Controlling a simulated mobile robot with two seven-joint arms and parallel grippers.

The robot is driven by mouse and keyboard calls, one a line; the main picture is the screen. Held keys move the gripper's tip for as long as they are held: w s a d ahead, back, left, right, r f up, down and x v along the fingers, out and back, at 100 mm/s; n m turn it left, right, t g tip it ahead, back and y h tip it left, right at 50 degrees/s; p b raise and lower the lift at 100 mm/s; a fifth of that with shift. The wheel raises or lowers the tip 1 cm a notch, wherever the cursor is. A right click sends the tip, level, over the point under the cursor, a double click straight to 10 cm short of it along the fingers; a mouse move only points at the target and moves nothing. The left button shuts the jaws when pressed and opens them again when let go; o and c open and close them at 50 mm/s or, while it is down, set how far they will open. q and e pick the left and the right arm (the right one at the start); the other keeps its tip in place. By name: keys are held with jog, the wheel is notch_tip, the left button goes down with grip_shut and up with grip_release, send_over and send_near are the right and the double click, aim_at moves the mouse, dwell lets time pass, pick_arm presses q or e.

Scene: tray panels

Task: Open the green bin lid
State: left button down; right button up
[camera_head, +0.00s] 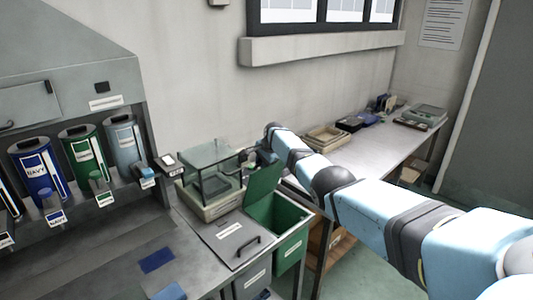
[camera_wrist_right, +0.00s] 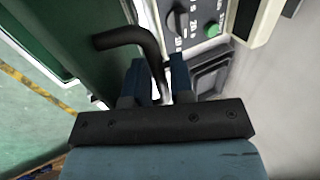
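The green bin (camera_head: 293,246) stands at the bench end, and its green lid (camera_head: 263,187) is swung up, standing steeply above the open bin. In the right wrist view a dark green panel (camera_wrist_right: 70,25), apparently the lid, carries a bent black handle (camera_wrist_right: 125,37). My right gripper (camera_wrist_right: 158,80) has its two blue fingers close on either side of this handle and appears shut on it. In the head view my right gripper (camera_head: 255,157) is small and partly hidden behind the lid and a glass-sided device. My left gripper is not in view.
A grey bin lid (camera_head: 226,232) with a black handle lies shut beside the green bin. The glass-sided device (camera_head: 212,180) stands close behind. Labelled canisters (camera_head: 85,157) line the left. A side table (camera_head: 375,145) holds trays and small items.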

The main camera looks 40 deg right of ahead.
jog(key=p+v, duration=0.1)
jog(key=v, duration=1.2)
jog(key=shift+r, duration=0.1)
